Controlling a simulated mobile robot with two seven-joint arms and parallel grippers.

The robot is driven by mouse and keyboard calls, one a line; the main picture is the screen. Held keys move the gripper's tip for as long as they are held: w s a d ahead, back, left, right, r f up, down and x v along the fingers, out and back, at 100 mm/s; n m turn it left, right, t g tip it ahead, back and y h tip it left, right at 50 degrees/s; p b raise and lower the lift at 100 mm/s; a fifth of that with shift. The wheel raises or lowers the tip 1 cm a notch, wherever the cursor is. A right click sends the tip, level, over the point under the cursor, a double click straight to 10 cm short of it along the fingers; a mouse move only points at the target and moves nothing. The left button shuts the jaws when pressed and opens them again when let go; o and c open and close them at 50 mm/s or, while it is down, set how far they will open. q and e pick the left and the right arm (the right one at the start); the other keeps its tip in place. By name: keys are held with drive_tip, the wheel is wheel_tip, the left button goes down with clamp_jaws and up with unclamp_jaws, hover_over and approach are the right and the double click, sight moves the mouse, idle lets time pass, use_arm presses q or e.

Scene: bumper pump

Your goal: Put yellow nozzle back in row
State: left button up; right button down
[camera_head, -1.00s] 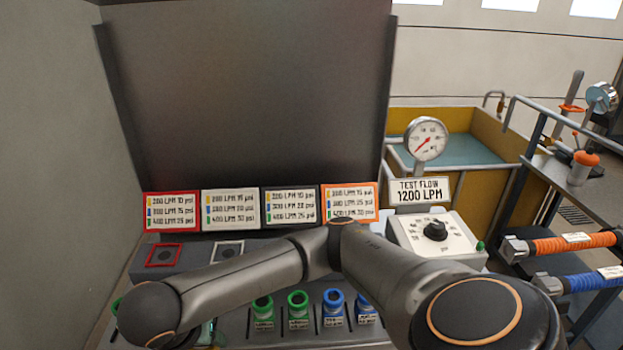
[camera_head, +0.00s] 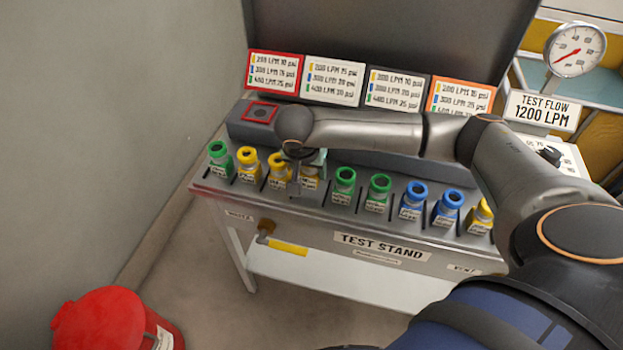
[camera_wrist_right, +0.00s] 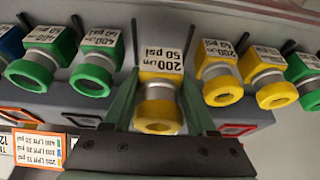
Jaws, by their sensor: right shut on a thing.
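My right gripper (camera_head: 307,163) is shut on a yellow nozzle (camera_head: 311,180) labelled 200 LPM 50 psi. In the right wrist view the gripper's greenish fingers (camera_wrist_right: 160,98) flank the yellow nozzle (camera_wrist_right: 158,117), which is upright. It is in line in the row on the test stand (camera_head: 330,222), between a yellow nozzle (camera_head: 279,171) and a green nozzle (camera_head: 344,182). I cannot tell whether its base is fully down. Another yellow nozzle (camera_head: 248,163) and a green one (camera_head: 218,156) are at the row's left end. My left gripper is not in view.
Another green nozzle (camera_head: 379,190), blue nozzles (camera_head: 412,200) (camera_head: 447,207) and a yellow one (camera_head: 481,216) continue the row to the right. A red-framed socket (camera_head: 260,112) is behind. A yellow-handled valve (camera_head: 285,246) is on the front. A red bin (camera_head: 107,322) stands at lower left.

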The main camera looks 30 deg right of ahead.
sight(311, 180)
drive_tip(key=x, duration=0.3)
drive_tip(key=shift+s+f, duration=0.1)
drive_tip(key=shift+f, duration=0.15)
drive_tip(key=shift+a+f, duration=0.1)
drive_tip(key=shift+f, duration=0.2)
drive_tip(key=shift+f, duration=0.1)
drive_tip(key=shift+c, duration=1)
unclamp_jaws()
